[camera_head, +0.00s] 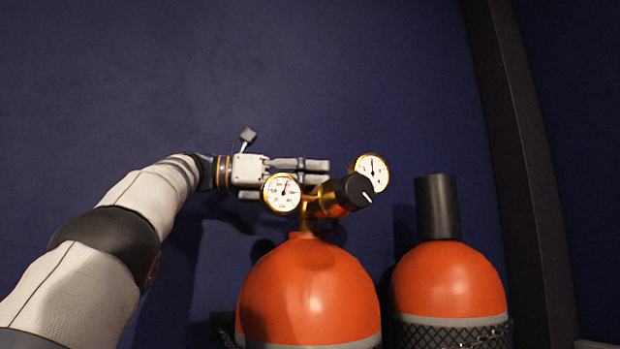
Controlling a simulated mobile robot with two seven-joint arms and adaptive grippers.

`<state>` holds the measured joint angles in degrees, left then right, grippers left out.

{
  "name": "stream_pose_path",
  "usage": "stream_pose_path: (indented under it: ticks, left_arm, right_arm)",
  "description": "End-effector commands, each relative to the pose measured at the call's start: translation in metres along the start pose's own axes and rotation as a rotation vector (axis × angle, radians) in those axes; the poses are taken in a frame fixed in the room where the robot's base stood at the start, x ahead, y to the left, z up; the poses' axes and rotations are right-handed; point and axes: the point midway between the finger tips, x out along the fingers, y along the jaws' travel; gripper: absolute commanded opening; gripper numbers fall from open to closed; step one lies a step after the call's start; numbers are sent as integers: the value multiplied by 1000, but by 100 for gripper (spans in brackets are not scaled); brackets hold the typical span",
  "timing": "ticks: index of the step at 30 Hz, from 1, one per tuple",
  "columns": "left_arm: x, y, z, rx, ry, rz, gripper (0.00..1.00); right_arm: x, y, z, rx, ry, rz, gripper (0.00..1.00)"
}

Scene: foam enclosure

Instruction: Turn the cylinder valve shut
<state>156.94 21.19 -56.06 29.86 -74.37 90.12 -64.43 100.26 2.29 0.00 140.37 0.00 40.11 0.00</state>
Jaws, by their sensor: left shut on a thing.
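An orange gas cylinder (308,285) stands upright at the centre, with a brass valve and regulator body (310,212) on its top. A white-faced gauge (282,194) sits at the left of the brass body and a second gauge (371,172) at the upper right. A black knob (353,191) with a white mark faces me between them. My left gripper (318,172) reaches in from the left, behind the gauges and above the brass body. Its fingers are shut on the cylinder valve; the grasped part is mostly hidden by the left gauge and brass body. My right gripper is out of view.
A second orange cylinder (449,280) with a black cap (436,207) stands close on the right, with dark netting and a chain around it. A dark blue wall (300,70) is behind. A dark vertical post (520,150) stands at the right.

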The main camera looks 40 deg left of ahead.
Motion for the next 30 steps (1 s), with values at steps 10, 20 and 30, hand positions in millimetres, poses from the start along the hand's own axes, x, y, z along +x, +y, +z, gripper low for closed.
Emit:
stream_pose_path:
  ticks: [10,20,30]
  left_arm:
    - [0,0,-1,-2,1,0,64]
    - [-6,0,0,-1,0,2,64]
    - [-90,1,0,-1,-3,2,64]
  right_arm:
    - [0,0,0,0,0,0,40]
    - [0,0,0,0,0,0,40]
    - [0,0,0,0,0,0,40]
